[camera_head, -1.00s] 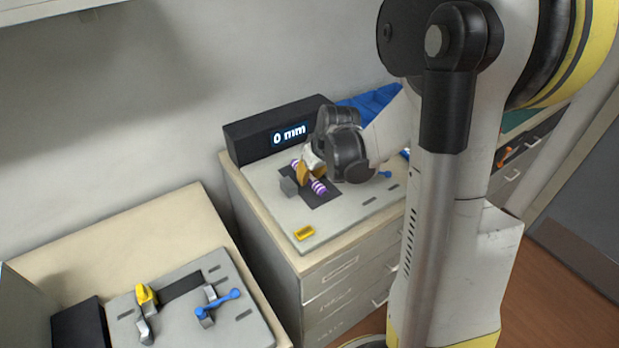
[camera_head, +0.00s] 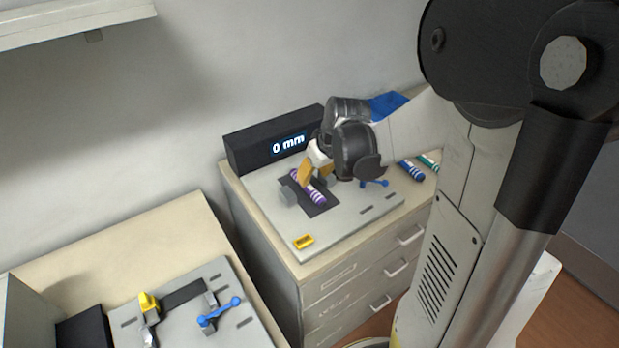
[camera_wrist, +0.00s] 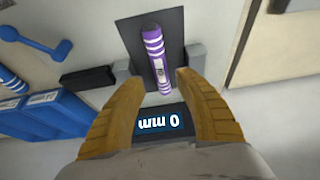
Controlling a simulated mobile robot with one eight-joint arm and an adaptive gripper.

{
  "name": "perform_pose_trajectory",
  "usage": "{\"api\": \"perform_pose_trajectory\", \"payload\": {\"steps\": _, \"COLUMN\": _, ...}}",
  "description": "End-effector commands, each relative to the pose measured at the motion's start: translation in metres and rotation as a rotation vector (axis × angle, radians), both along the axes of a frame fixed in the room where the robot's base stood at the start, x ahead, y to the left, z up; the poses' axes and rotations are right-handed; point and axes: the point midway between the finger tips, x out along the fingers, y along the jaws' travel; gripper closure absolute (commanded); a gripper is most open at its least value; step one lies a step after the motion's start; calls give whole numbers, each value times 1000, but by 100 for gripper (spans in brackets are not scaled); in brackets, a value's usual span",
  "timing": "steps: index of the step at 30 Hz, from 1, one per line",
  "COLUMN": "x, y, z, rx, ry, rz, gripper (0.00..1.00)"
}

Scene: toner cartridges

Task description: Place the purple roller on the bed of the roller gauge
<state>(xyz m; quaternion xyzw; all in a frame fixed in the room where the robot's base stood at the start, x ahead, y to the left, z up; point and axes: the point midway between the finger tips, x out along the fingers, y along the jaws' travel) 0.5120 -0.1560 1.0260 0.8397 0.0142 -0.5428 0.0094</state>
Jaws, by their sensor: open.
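The purple roller (camera_head: 312,191), banded with white stripes, lies on the dark bed (camera_head: 322,209) of the roller gauge (camera_head: 265,192), whose display reads 0 mm. In the wrist view the roller (camera_wrist: 156,56) lies lengthwise on the dark bed (camera_wrist: 129,34), between two grey jaw blocks. My gripper (camera_head: 316,173) is at the display end of the roller. Its orange fingers (camera_wrist: 160,100) are spread apart, with the near end of the roller between them and a gap on each side. I cannot tell the exact height of the fingertips above the bed.
A blue-handled lever (camera_head: 374,183) is at the gauge's right side. Blue and green striped rollers (camera_head: 411,171) lie further right on the cabinet top. A yellow button (camera_head: 303,241) sits at the gauge's front corner. A second gauge (camera_head: 185,309) stands on the left cabinet, across a gap.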

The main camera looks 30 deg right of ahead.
Motion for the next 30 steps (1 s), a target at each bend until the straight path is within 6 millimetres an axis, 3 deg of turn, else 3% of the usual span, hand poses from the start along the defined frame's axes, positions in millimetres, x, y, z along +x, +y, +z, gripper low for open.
{"api": "perform_pose_trajectory", "payload": {"steps": 3, "x": -11, "y": -1, "z": 26, "rx": 0, "ry": 0, "rz": -1, "gripper": 61}}
{"api": "perform_pose_trajectory", "payload": {"steps": 11, "x": -23, "y": 3, "z": 52, "rx": -1, "ry": -2, "rz": 1, "gripper": 61}}
{"api": "perform_pose_trajectory", "payload": {"steps": 14, "x": -33, "y": 21, "z": 65, "rx": -6, "ry": -12, "rz": -1, "gripper": 61}}
{"api": "perform_pose_trajectory", "payload": {"steps": 17, "x": -51, "y": 52, "z": 84, "rx": -15, "ry": -37, "rz": -6, "gripper": 61}}
{"api": "perform_pose_trajectory", "payload": {"steps": 24, "x": -112, "y": 124, "z": 114, "rx": -17, "ry": -129, "rz": -24, "gripper": 61}}
{"api": "perform_pose_trajectory", "payload": {"steps": 30, "x": -145, "y": 151, "z": 118, "rx": -1, "ry": -184, "rz": -31, "gripper": 61}}
